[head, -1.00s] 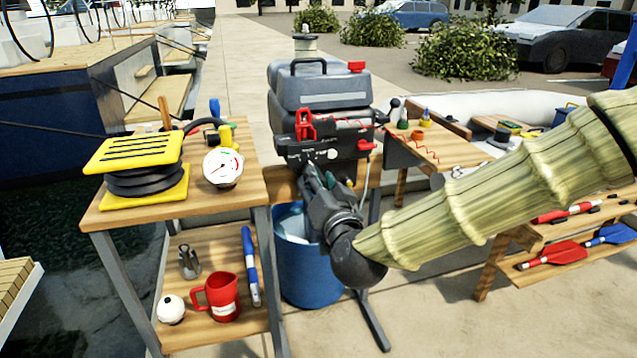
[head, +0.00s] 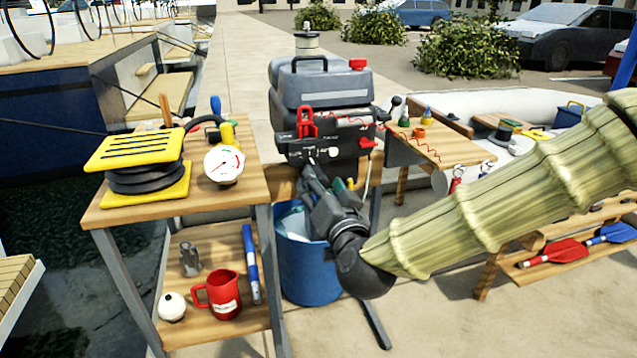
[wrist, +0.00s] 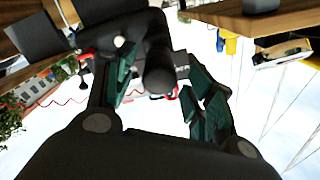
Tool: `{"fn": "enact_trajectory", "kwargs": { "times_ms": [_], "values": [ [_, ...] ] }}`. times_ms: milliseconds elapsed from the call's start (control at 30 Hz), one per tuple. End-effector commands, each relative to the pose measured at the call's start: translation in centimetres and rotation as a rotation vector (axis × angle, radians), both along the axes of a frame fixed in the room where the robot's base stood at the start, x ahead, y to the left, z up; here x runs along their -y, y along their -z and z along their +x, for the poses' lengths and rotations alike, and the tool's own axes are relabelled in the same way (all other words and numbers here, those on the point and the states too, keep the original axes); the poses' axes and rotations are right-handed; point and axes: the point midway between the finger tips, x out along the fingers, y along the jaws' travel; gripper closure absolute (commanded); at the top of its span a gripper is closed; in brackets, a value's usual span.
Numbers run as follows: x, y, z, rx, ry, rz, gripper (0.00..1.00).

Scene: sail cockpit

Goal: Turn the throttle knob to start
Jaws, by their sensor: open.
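The grey outboard motor (head: 320,90) stands upright in the middle of the head view. Its dark front panel (head: 296,150) carries a red clip, a white round piece (head: 334,153) and a red knob (head: 367,143). My gripper (head: 318,188) is just below the panel, pointing up at it. In the wrist view, a thick black round-ended grip (wrist: 159,72), seemingly the throttle knob on the motor's handle, shows between my green-padded open fingers. The fingers stand apart on both sides of it; contact cannot be told. In the head view, my gripper blends with the dark handle.
A blue bin (head: 308,265) stands under my gripper. A wooden stand (head: 150,210) at left holds a yellow-and-black pump (head: 140,160), a gauge (head: 224,164) and a red jug (head: 222,294). A wooden bench (head: 455,150) and an inflatable boat are at right.

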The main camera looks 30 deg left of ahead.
Motion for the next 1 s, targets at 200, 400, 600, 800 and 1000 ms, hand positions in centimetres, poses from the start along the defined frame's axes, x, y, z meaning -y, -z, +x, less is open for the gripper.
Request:
{"fn": "enact_trajectory", "kwargs": {
  "times_ms": [200,400,600,800,1000],
  "values": [
    [3.2,0.0,-2.7,-0.001,-0.001,-0.001,0.45],
    [5.7,0.0,-4.8,-0.001,0.000,0.001,0.45],
    [7.1,0.0,-6.0,-0.001,0.000,0.001,0.45],
    [7.5,0.0,-6.4,-0.001,0.000,0.001,0.45],
    [7.4,0.0,-6.3,-0.001,0.000,0.001,0.45]
  ]
}}
